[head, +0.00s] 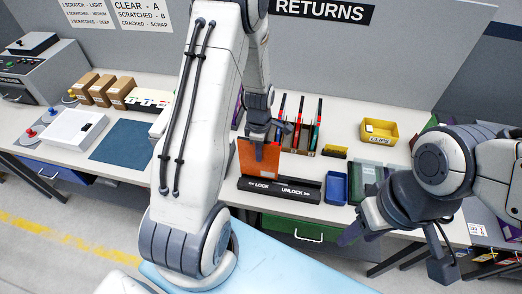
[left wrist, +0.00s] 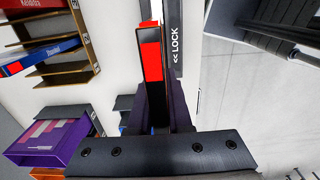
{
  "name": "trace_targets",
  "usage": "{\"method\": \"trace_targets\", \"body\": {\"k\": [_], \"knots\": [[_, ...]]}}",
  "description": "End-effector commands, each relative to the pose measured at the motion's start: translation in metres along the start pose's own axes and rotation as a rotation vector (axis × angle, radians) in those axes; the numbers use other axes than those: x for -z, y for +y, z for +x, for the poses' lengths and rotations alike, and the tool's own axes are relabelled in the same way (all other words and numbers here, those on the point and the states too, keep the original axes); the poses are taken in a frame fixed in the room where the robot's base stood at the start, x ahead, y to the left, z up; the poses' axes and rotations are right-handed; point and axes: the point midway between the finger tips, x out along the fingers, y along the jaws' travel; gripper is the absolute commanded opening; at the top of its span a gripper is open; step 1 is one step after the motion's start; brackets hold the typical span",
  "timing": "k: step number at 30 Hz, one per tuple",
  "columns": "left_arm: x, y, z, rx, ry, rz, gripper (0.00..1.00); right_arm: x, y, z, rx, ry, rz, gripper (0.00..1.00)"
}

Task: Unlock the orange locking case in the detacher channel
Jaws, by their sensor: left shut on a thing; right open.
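The orange locking case (head: 252,158) stands upright at the back of the black detacher channel (head: 280,196), near its LOCK end. The channel's label reads LOCK at left and UNLOCK at right. My left gripper (head: 262,145) is shut on the case. In the left wrist view the gripper (left wrist: 165,115) closes on a black edge with a red patch (left wrist: 152,62), beside the channel's LOCK lettering (left wrist: 175,46). The fingers hide part of the case, and I cannot tell how deep it sits in the slot. My right gripper (head: 350,234) is open and empty, in front of the table at right.
Behind the channel stands a rack of upright cases (head: 300,130). A blue tray (head: 335,188) is right of the channel, with a yellow CLIPS bin (head: 379,132) farther back. A blue mat (head: 122,140) and white box (head: 76,128) lie left.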

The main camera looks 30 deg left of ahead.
Motion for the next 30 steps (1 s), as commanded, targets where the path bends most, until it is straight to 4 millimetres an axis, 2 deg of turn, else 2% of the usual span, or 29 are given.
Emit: {"method": "trace_targets", "body": {"k": [1,13,15,30], "knots": [[0.000,0.000,0.009,0.000,0.000,0.001,0.00,0.000,0.001,0.008,0.000,0.000,0.000,0.50],[-0.003,0.001,0.045,0.000,0.000,0.004,0.00,-0.002,0.003,0.037,0.000,0.000,0.006,0.50],[-0.011,0.001,0.039,-0.001,0.000,0.008,0.00,-0.002,0.002,0.032,0.000,0.000,0.006,0.50],[-0.056,0.000,0.039,-0.001,0.000,0.008,0.00,-0.002,0.002,0.032,0.000,0.000,0.006,0.50]]}}
